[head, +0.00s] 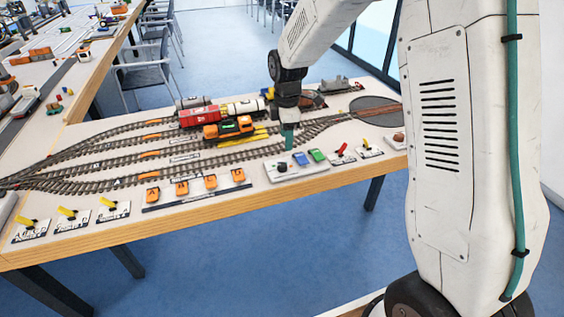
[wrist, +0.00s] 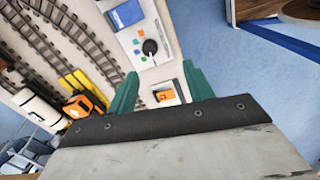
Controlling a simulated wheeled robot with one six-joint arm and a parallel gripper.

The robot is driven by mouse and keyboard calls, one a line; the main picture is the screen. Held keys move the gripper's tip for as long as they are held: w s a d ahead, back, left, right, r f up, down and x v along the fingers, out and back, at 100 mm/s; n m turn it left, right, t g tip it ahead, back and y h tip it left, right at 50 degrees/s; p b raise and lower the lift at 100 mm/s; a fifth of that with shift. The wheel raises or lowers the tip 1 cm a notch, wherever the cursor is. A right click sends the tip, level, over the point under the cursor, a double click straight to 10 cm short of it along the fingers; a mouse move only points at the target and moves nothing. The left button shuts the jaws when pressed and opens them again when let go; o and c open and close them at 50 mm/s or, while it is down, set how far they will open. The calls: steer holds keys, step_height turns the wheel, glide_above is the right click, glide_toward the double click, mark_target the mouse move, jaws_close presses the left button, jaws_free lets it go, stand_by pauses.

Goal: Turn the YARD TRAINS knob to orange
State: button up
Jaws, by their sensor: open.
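A light panel (head: 297,173) stands near the front edge of the layout table. It carries a small dark knob (head: 281,167), and the knob also shows in the wrist view (wrist: 149,46) as a black round cap with small coloured marks around it, orange among them. Which mark the knob points to is too small to tell, and I cannot read the panel's lettering. My gripper (head: 288,137) is above the panel, pointing down, apart from the knob. In the wrist view its green fingers (wrist: 160,70) are apart and empty, with the knob just beyond their tips.
A red lever (head: 341,152) is to the right. Orange lettered blocks (head: 210,182) lie left. An orange locomotive (head: 229,128) stands on the tracks behind.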

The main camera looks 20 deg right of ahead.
steer(key=n, duration=0.2)
glide_above(282, 165)
step_height(282, 165, down, 5)
steer(key=shift+r, duration=0.1)
step_height(282, 165, down, 8)
steer(key=shift+r, duration=0.25)
steer(key=c, duration=1)
